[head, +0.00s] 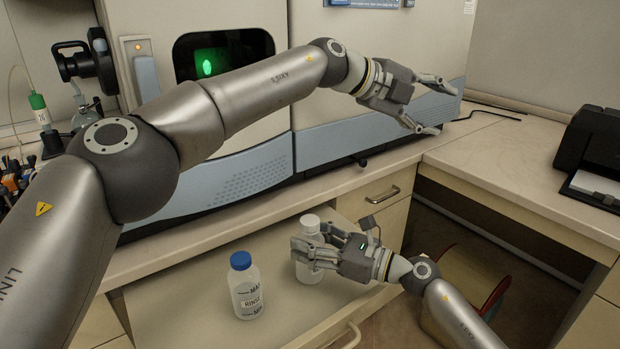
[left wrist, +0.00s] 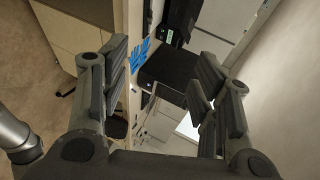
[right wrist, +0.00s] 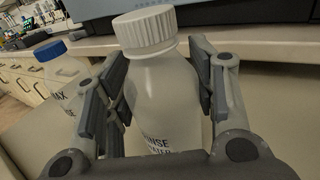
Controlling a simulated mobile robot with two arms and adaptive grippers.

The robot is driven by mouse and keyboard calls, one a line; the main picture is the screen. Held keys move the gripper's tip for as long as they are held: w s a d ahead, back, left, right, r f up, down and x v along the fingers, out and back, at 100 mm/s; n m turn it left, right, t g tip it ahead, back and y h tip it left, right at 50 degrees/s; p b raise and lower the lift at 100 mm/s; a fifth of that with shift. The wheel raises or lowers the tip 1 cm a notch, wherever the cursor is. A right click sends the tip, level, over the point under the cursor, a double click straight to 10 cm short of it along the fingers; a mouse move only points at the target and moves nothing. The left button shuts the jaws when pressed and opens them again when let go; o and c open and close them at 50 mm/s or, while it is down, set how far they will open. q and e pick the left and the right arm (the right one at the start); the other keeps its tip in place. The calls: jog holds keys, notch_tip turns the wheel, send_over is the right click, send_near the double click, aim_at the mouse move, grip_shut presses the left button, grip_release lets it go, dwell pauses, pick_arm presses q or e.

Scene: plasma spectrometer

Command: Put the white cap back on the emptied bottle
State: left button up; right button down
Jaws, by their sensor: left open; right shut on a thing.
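The white bottle (head: 311,274) stands upright over the pulled-out shelf, with the white cap (head: 310,223) on its neck. In the right wrist view the bottle (right wrist: 163,95) sits between the fingers, and the ribbed cap (right wrist: 145,28) sits on its top; I cannot tell how tightly. My right gripper (head: 303,253) is shut on the bottle's body below the cap and hides part of it. My left gripper (head: 436,108) is open and empty, high in front of the spectrometer's right part, well away from the bottle. Its open fingers (left wrist: 160,75) also show in the left wrist view.
A blue-capped rinse bottle (head: 245,287) stands on the shelf (head: 190,290) left of the held bottle. The spectrometer (head: 340,150) fills the back of the bench. A black printer (head: 592,150) stands on the right bench.

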pick_arm(q)
jog(key=s+a+f+n+g+y, duration=0.2)
jog(key=a+f+y, duration=0.1)
jog(key=a+f, duration=0.15)
jog(key=n+g+y, duration=0.2)
jog(key=n+y, duration=0.7)
jog(key=y, duration=0.1)
send_over(310, 219)
jog(key=d, duration=0.1)
notch_tip(310, 219, down, 7)
jog(key=shift+f, duration=0.2)
jog(key=shift+a+n, duration=0.4)
jog(key=shift+a, duration=0.15)
jog(key=shift+f, duration=0.1)
jog(key=shift+f, duration=3.9)
jog(key=shift+c, duration=0.3)
